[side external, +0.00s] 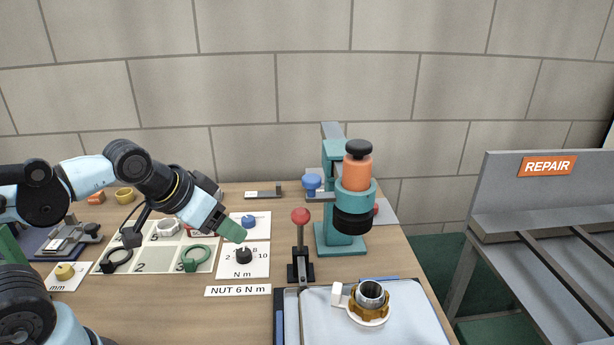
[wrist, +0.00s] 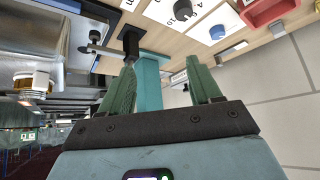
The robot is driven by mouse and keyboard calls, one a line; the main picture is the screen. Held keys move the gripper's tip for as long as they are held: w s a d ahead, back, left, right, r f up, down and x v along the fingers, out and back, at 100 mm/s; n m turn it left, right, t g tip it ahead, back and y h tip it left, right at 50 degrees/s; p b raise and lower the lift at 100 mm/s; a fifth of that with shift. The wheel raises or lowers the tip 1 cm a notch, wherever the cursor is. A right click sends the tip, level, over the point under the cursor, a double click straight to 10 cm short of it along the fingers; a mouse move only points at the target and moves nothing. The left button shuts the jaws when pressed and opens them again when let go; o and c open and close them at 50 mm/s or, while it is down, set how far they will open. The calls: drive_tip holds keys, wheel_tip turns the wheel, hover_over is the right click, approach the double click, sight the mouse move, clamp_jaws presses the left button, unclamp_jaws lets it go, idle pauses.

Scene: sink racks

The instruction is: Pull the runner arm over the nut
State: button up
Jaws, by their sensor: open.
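The runner (side external: 357,172), an orange body with a black cap, a teal collar and a black lower end, hangs from a teal stand (side external: 341,242) in the side view. A blue knob (side external: 311,181) sticks out at its left. The brown nut (side external: 354,302) sits around a metal cylinder on the tray, in front of and below the runner. It also seems to show at the left of the wrist view (wrist: 28,80). My gripper (side external: 236,231) is open and empty above the table, left of the runner and apart from it. Its two green fingers show in the wrist view (wrist: 160,65).
A red-topped lever (side external: 300,216) stands between my gripper and the runner. The tray (side external: 315,322) is at the front. A dial (side external: 244,256) lies below my gripper, with a numbered board (side external: 150,258) to its left. A grey REPAIR bench (side external: 548,195) is at right.

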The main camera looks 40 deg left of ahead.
idle(0.3)
drive_tip(key=shift+c, duration=0.4)
wheel_tip(320, 180, up, 22)
drive_tip(key=f+g, duration=0.1)
drive_tip(key=g, duration=0.6)
hover_over(312, 177)
drive_tip(key=shift+f, duration=5.75)
clamp_jaws()
